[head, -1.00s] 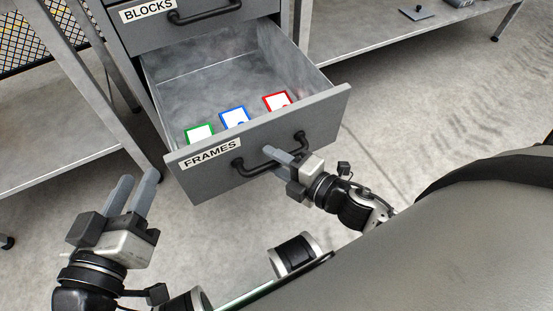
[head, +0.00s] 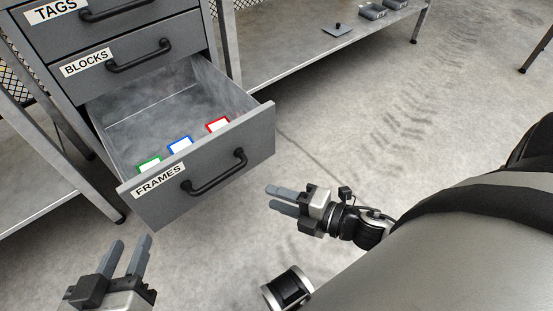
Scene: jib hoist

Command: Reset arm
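My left gripper (head: 131,258) is at the lower left, its two grey fingers apart with nothing between them. My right gripper (head: 283,199) is to the right of the open drawer, fingers pointing left. Its fingers are apart and empty, clear of the drawer handle (head: 214,172). The drawer labelled FRAMES (head: 253,134) is pulled out. Inside it, near the front, lie a green frame (head: 149,165), a blue frame (head: 180,147) and a red frame (head: 217,126), partly hidden by the drawer front.
Above are the shut drawers labelled BLOCKS (head: 160,62) and TAGS (head: 115,21). A metal shelf (head: 290,55) with small grey items stands at the back right. Another metal table (head: 40,190) is at the left. The floor (head: 400,130) to the right is clear.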

